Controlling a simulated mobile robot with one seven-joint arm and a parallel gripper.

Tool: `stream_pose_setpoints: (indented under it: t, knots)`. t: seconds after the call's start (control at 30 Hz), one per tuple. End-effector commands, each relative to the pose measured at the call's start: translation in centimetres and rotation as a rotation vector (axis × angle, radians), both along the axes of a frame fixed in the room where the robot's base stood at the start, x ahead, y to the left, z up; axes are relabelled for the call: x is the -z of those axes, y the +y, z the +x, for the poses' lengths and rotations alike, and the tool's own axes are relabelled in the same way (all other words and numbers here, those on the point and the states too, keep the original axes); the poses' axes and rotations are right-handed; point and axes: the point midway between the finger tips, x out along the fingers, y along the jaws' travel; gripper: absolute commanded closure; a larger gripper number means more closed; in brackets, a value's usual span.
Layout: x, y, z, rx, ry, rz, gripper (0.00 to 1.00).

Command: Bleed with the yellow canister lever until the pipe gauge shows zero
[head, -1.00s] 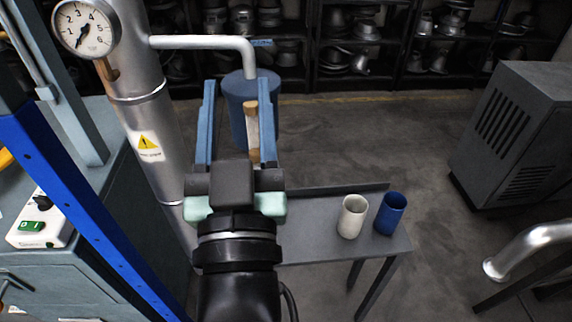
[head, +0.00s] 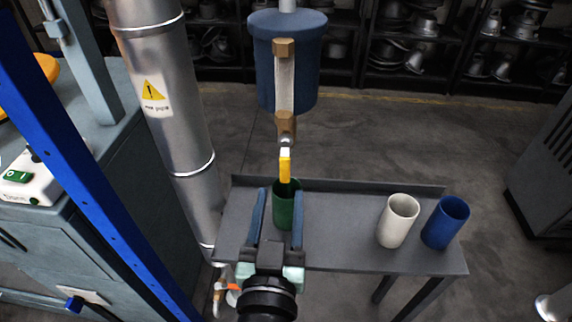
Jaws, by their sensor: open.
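The blue canister (head: 285,60) hangs above the bench, with a pale sight tube between two brass fittings on its front. Below the lower brass fitting, the yellow lever (head: 285,168) points down. A green cup (head: 286,212) stands right beneath it on the bench. My gripper (head: 278,195) is open, its two blue fingers pointing away from me, and in the picture they overlap the green cup's sides. I cannot tell whether they touch the cup. The pipe gauge is out of view; only the silver pipe (head: 165,100) with a warning label shows.
A white cup (head: 398,220) and a blue cup (head: 445,222) stand on the grey bench (head: 340,205) to the right. An orange-handled valve (head: 230,292) is low at the pipe's foot. A blue upright (head: 75,170) crosses the left side.

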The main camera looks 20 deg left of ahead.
Motion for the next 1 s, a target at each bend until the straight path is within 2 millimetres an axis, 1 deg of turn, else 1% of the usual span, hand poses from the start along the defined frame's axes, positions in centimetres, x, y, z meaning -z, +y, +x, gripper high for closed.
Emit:
stream_pose_setpoints:
  t: [0.03, 0.3, 0.5, 0.7, 0.93, 0.97, 1.0]
  knots:
    - [-0.2, 0.3, 0.9, 0.0, -0.005, 0.001, 0.47]
    - [0.0, 1.4, 5.0, 0.001, -0.003, 0.0, 0.47]
    - [0.0, 2.0, 7.1, 0.0, -0.001, -0.001, 0.47]
    - [0.0, 2.2, 8.0, 0.001, -0.001, 0.0, 0.47]
    - [0.0, 2.2, 8.0, 0.001, 0.0, 0.0, 0.47]
    - [0.0, 2.2, 8.0, 0.001, 0.0, 0.0, 0.49]
    - [0.0, 2.2, 8.0, 0.001, 0.0, -0.001, 0.56]
